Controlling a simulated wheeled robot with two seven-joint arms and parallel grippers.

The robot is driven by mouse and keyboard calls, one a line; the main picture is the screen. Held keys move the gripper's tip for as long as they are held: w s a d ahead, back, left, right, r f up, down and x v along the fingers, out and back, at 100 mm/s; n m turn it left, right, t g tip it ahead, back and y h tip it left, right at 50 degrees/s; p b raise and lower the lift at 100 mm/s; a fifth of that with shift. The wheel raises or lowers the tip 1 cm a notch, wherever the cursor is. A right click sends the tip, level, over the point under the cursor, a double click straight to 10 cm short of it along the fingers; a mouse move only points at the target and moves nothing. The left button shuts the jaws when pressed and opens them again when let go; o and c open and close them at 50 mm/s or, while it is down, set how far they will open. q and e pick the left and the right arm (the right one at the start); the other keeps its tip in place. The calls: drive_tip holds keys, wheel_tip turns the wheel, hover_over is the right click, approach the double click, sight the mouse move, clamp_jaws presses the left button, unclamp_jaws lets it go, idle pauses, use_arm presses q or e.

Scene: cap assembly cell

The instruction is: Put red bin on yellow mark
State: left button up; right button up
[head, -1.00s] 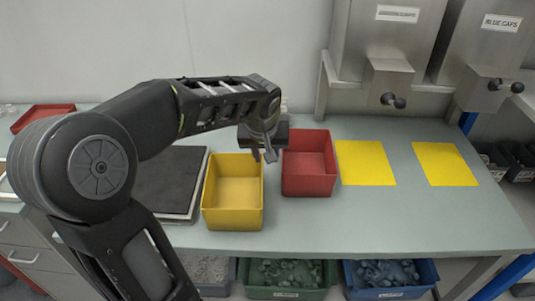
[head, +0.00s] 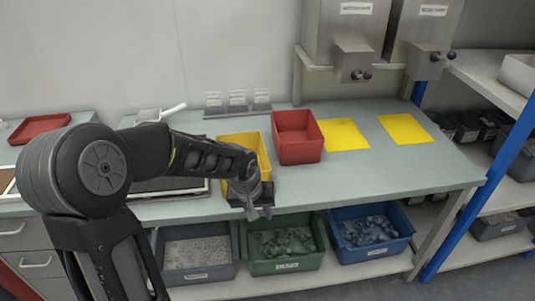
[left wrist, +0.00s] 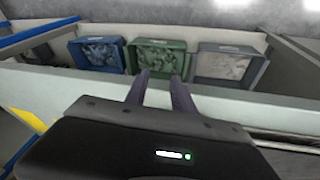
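The red bin (head: 299,152) is an empty, open-topped box standing upright on the grey-green workbench. It stands just left of a yellow mark (head: 348,135); whether its right side overlaps that mark I cannot tell. A second yellow mark (head: 405,129) lies bare farther right. My left gripper (head: 259,213) is in front of the bench's front edge, apart from the red bin. Its two fingers are apart and empty in the left wrist view (left wrist: 161,88). My right gripper is not in view.
A yellow bin (head: 228,141) stands left of the red bin, partly behind my left arm. Metal dispensers (head: 347,30) hang over the bench's back. Green (head: 284,266) and blue (head: 370,251) crates stand on the shelf below. The bench's right front is clear.

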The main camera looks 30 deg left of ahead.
use_arm(q)
drive_tip(key=s+d+f+m+h, duration=0.1)
drive_tip(key=s+d+f+h, duration=0.15)
drive_tip(key=d+f, duration=0.7)
drive_tip(key=s+d+f+m+g+h, duration=0.1)
drive_tip(key=s+d+f+m+g, duration=0.1)
drive_tip(key=s+d+f, duration=1.2)
drive_tip(key=s+f, duration=0.2)
drive_tip(key=s, duration=0.2)
drive_tip(key=shift+g, duration=0.4)
drive_tip(key=shift+h, duration=0.25)
